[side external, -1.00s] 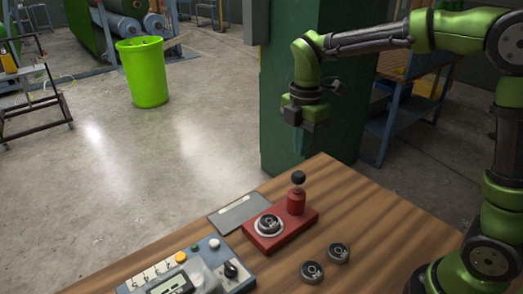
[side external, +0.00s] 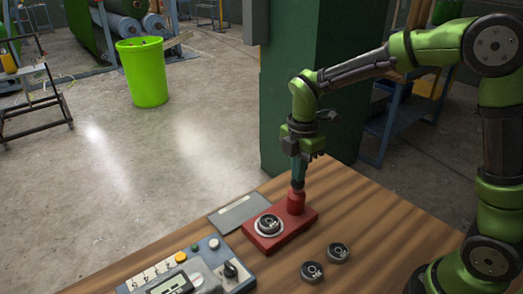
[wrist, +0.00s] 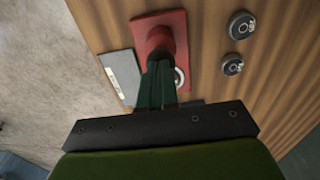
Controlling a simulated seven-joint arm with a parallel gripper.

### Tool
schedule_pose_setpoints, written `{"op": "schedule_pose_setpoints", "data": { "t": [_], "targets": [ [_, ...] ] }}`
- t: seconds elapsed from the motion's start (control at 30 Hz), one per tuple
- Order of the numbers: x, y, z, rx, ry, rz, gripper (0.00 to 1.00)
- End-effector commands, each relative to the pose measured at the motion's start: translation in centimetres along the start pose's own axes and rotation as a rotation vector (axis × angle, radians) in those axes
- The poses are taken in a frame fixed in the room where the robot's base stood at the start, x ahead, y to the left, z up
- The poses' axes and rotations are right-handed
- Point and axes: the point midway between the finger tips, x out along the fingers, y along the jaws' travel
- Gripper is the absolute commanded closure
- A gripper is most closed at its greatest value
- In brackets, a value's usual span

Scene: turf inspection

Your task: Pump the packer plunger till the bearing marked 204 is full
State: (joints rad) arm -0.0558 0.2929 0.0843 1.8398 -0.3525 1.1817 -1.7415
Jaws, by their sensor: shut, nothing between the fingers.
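The red packer (side external: 272,238) stands on the wooden table, with its red plunger cylinder (side external: 296,204) at the right end. A dark bearing (side external: 268,225) sits in the packer's light ring; its marking is too small to read. My gripper (side external: 298,182) is shut with nothing between its fingers, fingertips pointing down directly over the cylinder. The plunger's black knob is hidden or pressed down under the fingertips. In the wrist view my fingers (wrist: 158,70) cover part of the packer (wrist: 150,23), and only a sliver of the ring and bearing shows.
Two loose dark bearings (side external: 312,271) (side external: 338,252) lie on the table right of the packer. A grey plate (side external: 240,212) lies to its left. A control box (side external: 190,268) with buttons and a knob stands at front left. A green pillar rises behind the table.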

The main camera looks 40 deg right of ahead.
Motion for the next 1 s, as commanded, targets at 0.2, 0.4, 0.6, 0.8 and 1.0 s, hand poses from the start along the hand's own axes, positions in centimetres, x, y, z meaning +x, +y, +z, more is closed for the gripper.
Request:
{"op": "schedule_pose_setpoints", "data": {
  "t": [0.2, 0.4, 0.6, 0.8, 1.0],
  "targets": [
    [0.6, -0.1, 0.0, -0.002, -0.001, -0.007, 1.0],
    [0.2, -0.1, 0.0, -0.003, -0.001, -0.007, 1.0],
    [-3.1, 0.1, 0.0, 0.0, 0.0, 0.003, 1.0],
    [-8.1, 0.1, 0.0, 0.002, 0.0, 0.006, 1.0],
    [-11.9, 0.1, 0.0, 0.002, 0.0, 0.005, 1.0]
  ]
}}
